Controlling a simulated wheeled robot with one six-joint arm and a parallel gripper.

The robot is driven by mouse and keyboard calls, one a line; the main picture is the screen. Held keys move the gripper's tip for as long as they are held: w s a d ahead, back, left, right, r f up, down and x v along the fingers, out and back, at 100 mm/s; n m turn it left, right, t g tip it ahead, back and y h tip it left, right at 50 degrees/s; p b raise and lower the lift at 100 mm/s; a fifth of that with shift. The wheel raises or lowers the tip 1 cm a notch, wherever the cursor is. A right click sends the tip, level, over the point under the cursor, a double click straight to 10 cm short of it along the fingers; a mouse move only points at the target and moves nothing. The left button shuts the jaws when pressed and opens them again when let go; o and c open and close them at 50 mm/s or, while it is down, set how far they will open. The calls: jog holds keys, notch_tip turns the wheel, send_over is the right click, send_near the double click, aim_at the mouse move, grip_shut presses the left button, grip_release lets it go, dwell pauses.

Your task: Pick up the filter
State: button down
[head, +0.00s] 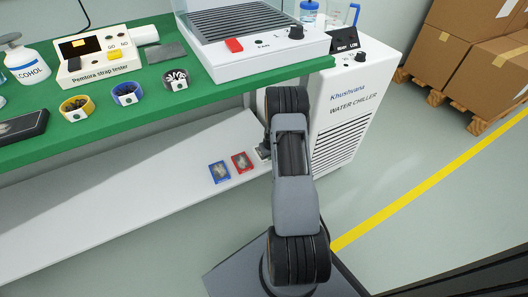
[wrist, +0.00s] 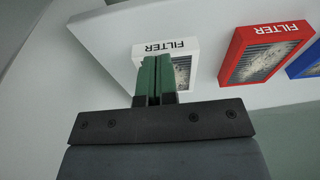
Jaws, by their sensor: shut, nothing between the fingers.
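Three filters lie on the white lower shelf (head: 130,195). The white-framed filter (wrist: 181,72) is in the wrist view, with my gripper (wrist: 155,62) in front of it. My gripper's green fingers are shut with nothing between them and cover part of that filter; I cannot tell whether they touch it. The red filter (wrist: 265,52) lies to its right, and the blue filter (wrist: 306,64) is at the right edge. In the head view the blue filter (head: 219,172) and red filter (head: 242,162) show left of my arm.
The water chiller (head: 345,110) stands right of my arm. Boxes on a pallet (head: 470,60) stand farther right, beyond open floor.

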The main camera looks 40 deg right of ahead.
jog(key=w, duration=0.1)
jog(key=w+b, duration=0.1)
jog(key=w, duration=0.2)
jog(key=shift+w+d+f, duration=0.15)
jog(key=shift+d, duration=0.15)
jog(key=shift+w+f+b, duration=0.15)
jog(key=shift+w+b, duration=0.15)
jog(key=shift+b, duration=0.15)
jog(key=shift+s+f+b, duration=0.1)
jog(key=shift+f+b, duration=0.3)
